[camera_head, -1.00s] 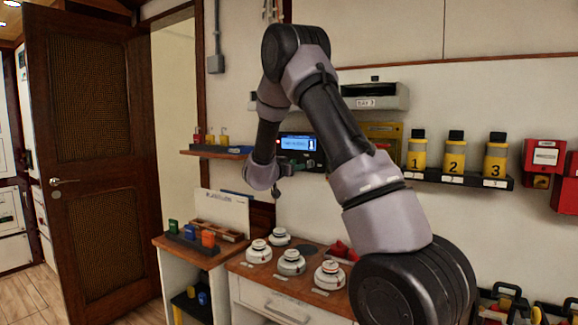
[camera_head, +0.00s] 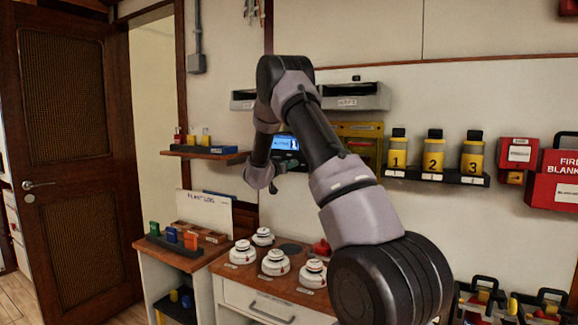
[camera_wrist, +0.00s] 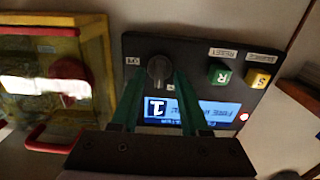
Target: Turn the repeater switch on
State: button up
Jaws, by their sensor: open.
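The repeater panel is a dark box with a lit blue screen; it shows in the head view (camera_head: 286,143), partly behind my arm, and in the wrist view (camera_wrist: 210,58). The repeater switch (camera_wrist: 159,67) is a dark round knob on that panel, beside a small white label. My gripper (camera_wrist: 159,78) is open, its two green fingers reaching toward the panel with the knob between their tips in the picture. I cannot tell whether the fingers touch the knob. The gripper is small and dark in the head view.
A green button (camera_wrist: 220,73) and a yellow button (camera_wrist: 259,79) sit on the panel beside the knob. A yellow case with red handles (camera_wrist: 50,75) is close at left in the wrist view. A shelf of numbered bottles (camera_head: 434,177) and a counter with white detectors (camera_head: 275,262) are nearby.

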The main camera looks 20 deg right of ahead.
grip_shut()
jog(key=shift+m, duration=0.4)
jog(key=shift+s+d+f+m, duration=0.1)
jog(key=shift+m, duration=4.15)
jog(key=shift+s+d+f+m, duration=0.1)
jog(key=shift+m, duration=4.15)
jog(key=shift+a, duration=0.1)
